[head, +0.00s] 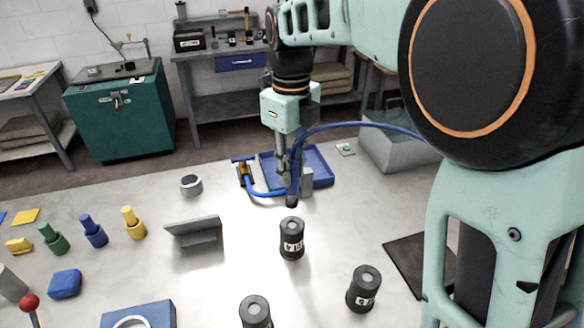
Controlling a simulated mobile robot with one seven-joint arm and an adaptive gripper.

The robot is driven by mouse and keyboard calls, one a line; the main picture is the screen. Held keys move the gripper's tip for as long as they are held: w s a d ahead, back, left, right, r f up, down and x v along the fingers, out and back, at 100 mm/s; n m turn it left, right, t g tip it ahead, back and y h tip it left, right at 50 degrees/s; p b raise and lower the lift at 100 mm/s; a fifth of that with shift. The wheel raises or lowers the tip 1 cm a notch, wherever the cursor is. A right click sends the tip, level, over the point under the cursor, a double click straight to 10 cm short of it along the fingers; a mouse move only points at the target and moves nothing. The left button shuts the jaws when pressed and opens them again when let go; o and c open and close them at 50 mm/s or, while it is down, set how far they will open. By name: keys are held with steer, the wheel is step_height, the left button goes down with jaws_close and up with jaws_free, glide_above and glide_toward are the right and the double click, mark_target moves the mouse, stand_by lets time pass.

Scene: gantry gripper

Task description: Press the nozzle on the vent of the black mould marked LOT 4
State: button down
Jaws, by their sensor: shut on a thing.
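Three black cylindrical moulds with pale round tops stand upright on the light table: a middle one (291,240), a right one (362,290) and a front one (255,313). White labels show on them, but the lot numbers are too small or turned to read with certainty. My gripper (294,182) is shut on a nozzle (291,201) with a dark tip pointing down. A blue hose (345,127) runs from it. The tip appears just above or behind the top of the middle mould; a small gap shows, and I cannot tell the depth. The vents are not clear.
A blue tray (320,172) lies behind my gripper, with a blue and brass fitting (243,173) left of it. A grey angled block (195,232) stands left of the middle mould. A dark mat (415,262) lies right. Coloured pegs (95,232) and blocks stand at left.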

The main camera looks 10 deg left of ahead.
mark_target(292, 193)
steer(key=shift+f+b, duration=2.35)
steer(key=shift+f, duration=0.55)
steer(key=shift+f, duration=0.55)
step_height(292, 193, up, 7)
steer(key=p, duration=0.6)
steer(key=shift+r, duration=0.1)
